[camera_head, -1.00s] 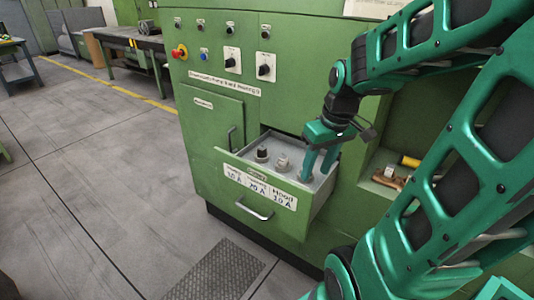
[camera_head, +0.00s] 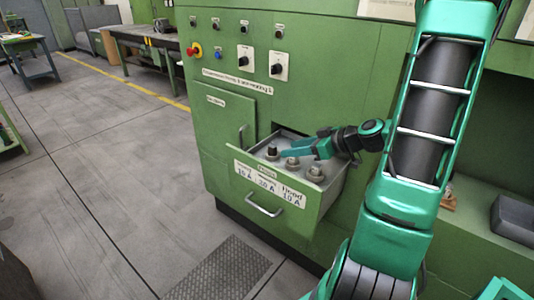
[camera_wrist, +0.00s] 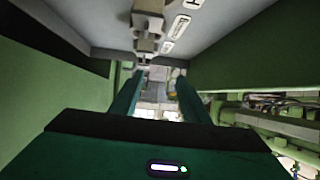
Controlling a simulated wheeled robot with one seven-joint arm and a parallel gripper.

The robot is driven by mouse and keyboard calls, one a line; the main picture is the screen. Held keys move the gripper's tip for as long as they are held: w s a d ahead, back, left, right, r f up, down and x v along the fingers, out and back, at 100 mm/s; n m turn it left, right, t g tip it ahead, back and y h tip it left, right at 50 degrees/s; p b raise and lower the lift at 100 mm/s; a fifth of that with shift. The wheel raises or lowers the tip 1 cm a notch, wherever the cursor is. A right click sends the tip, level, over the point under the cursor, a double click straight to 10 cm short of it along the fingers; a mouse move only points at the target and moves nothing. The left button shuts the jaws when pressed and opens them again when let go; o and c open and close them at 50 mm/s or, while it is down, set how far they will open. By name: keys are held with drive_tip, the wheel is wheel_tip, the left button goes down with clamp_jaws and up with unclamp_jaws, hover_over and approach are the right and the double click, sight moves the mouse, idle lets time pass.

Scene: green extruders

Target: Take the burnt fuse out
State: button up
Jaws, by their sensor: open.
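The green drawer (camera_head: 247,168) stands open in the cabinet front. Three fuse units stand in a row inside it: a dark-topped left one (camera_head: 272,150), a grey middle one (camera_head: 293,163) and a grey right one (camera_head: 316,173). Which fuse is burnt cannot be told. My gripper (camera_head: 284,154) reaches in low from the right, fingers pointing left, between the left and middle units; contact cannot be judged. In the wrist view its two fingers (camera_wrist: 159,76) are apart with nothing visibly held. Grey fuse parts (camera_wrist: 147,22) show beyond and above the fingertips.
The drawer handle (camera_head: 264,208) sticks out in front. The green cabinet (camera_head: 228,131), with knobs and a red button (camera_head: 195,49), rises behind. A dark box (camera_head: 513,219) lies on the right shelf.

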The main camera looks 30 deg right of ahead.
sight(275, 145)
drive_tip(key=shift+w+d+r+m+t, duration=0.15)
drive_tip(key=shift+d+t, duration=0.25)
drive_tip(key=shift+d, duration=0.2)
drive_tip(key=shift+w+d+r+m+t, duration=0.15)
drive_tip(key=shift+d+t, duration=0.25)
drive_tip(key=shift+d, duration=0.2)
drive_tip(key=shift+h, duration=0.3)
drive_tip(key=x, duration=0.5)
drive_tip(key=shift+w, duration=0.1)
drive_tip(key=shift+f+x, duration=0.2)
drive_tip(key=shift+x, duration=2.4)
drive_tip(key=shift+d, duration=0.1)
drive_tip(key=shift+c, duration=0.7)
clamp_jaws()
